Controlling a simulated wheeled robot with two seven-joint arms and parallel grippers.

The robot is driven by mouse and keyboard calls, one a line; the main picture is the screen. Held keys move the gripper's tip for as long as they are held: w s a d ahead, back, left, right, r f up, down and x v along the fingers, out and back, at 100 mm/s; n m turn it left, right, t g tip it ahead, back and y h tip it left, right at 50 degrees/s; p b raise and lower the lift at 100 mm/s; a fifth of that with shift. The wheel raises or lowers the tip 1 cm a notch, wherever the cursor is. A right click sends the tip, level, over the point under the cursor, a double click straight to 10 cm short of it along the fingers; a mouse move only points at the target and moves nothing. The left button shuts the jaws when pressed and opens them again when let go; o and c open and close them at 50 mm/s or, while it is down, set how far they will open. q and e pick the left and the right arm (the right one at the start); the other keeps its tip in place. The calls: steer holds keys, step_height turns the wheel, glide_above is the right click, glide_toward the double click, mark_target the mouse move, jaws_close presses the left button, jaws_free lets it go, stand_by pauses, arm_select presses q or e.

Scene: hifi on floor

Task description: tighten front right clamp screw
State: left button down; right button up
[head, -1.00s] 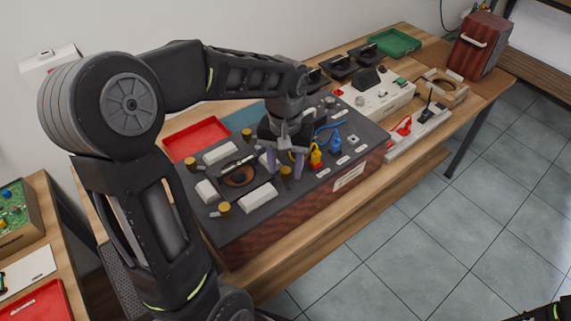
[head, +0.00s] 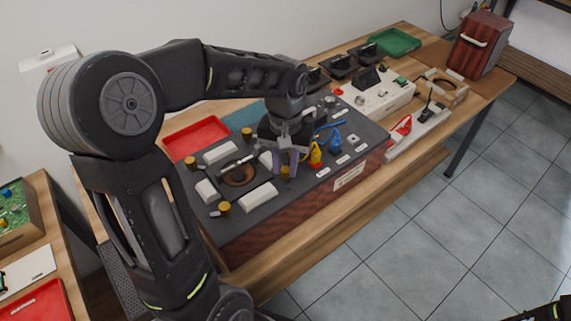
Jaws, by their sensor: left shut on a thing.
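The hi-fi cabinet (head: 240,243), with a dark top and reddish wooden sides, lies on the bench. Several brass clamp screws stand around a round opening (head: 240,176) in its top. The front right clamp screw (head: 285,172) is between the fingers of my left gripper (head: 285,166), which points down from above and is shut on it. The front left screw (head: 224,208), back left screw (head: 191,163) and back right screw (head: 247,134) stand free. The screw's contact with the fingertips is partly hidden. My right gripper is out of view.
White blocks (head: 258,197) lie around the opening. Red and blue plugs with cables (head: 316,156) stand just right of my left gripper. A red tray (head: 196,138) lies behind the cabinet. A white device (head: 380,98) and a power strip (head: 418,130) stand to the right.

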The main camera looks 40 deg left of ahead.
arm_select(q)
steer(key=shift+m, duration=0.3)
steer(key=m, duration=1.6)
steer(key=shift+w+a+r, duration=0.1)
steer(key=m+p, duration=0.1)
steer(key=m, duration=0.4)
steer(key=shift+m, duration=0.3)
steer(key=c, duration=1.2)
jaws_free()
